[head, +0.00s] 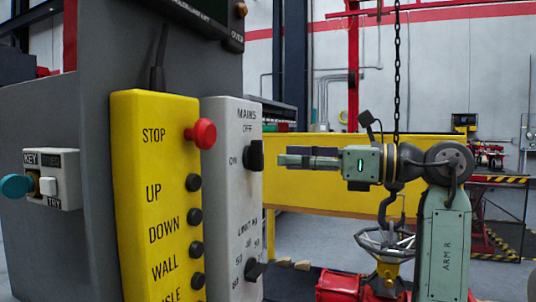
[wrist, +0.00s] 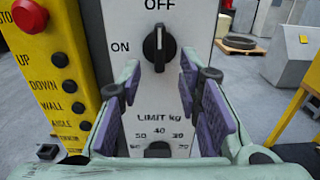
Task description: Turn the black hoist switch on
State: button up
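The black mains switch (head: 254,155) is a rotary knob on the grey-white panel (head: 222,190), beside the labels OFF and ON. In the wrist view the black knob (wrist: 158,48) stands upright, its white mark pointing up to OFF; ON is at its left. My gripper (head: 282,160) is to the right of the panel in the head view, level with the knob. In the wrist view my gripper (wrist: 165,92) is open and empty, its purple-padded fingers apart at either side below the knob. No contact with the knob shows.
A yellow pendant (head: 155,200) with a red stop button (head: 201,133) and several black buttons hangs left of the panel. A black limit knob (head: 254,270) sits lower on the panel. A chain (head: 397,70) with a hook hangs behind my arm.

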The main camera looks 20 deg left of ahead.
aim_at(263, 157)
jog(key=a+p, duration=0.1)
jog(key=a, duration=0.4)
jog(key=shift+a, duration=0.2)
jog(key=shift+c, duration=0.4)
grip_shut()
